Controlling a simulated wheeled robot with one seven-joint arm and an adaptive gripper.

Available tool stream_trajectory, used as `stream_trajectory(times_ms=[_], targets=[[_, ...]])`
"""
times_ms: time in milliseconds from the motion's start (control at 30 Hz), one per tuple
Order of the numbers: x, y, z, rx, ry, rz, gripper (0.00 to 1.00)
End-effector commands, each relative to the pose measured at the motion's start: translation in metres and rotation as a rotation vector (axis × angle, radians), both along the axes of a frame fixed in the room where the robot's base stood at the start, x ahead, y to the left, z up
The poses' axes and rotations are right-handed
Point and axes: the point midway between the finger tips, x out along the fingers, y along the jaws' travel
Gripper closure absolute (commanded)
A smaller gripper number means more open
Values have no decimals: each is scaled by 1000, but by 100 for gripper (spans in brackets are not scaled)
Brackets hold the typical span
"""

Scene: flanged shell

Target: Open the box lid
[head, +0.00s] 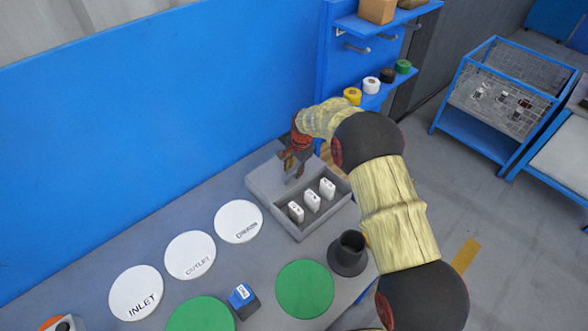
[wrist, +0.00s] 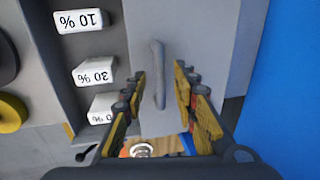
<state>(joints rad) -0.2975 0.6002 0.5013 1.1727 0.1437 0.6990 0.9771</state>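The grey box (head: 300,236) stands on the table in the head view. Its grey lid (head: 262,182) covers the left part, while the compartment beside it is open. The lid (wrist: 210,40) also shows in the wrist view, with a grey bar handle (wrist: 158,60) on it. My gripper (head: 291,172) is over the lid. In the wrist view my gripper (wrist: 161,76) is open, with one finger on each side of the handle and a gap visible at the right finger.
Several white blocks with percent labels (head: 312,201) stand in the open compartment. A dark flanged cup (head: 348,254) is close to the box's right corner. White discs (head: 238,221) and green discs (head: 305,288) lie on the table. A blue wall (head: 130,130) rises behind.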

Motion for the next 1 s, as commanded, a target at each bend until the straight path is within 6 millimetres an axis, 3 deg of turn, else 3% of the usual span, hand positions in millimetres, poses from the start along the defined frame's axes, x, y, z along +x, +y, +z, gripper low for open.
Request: stream_trajectory(times_ms=[167,700,1000], targets=[[-1,-1,12,1,-2,0,71],[-14,-15,106,0,-1,0,71],[-16,-17,117,-1,1,0,71]])
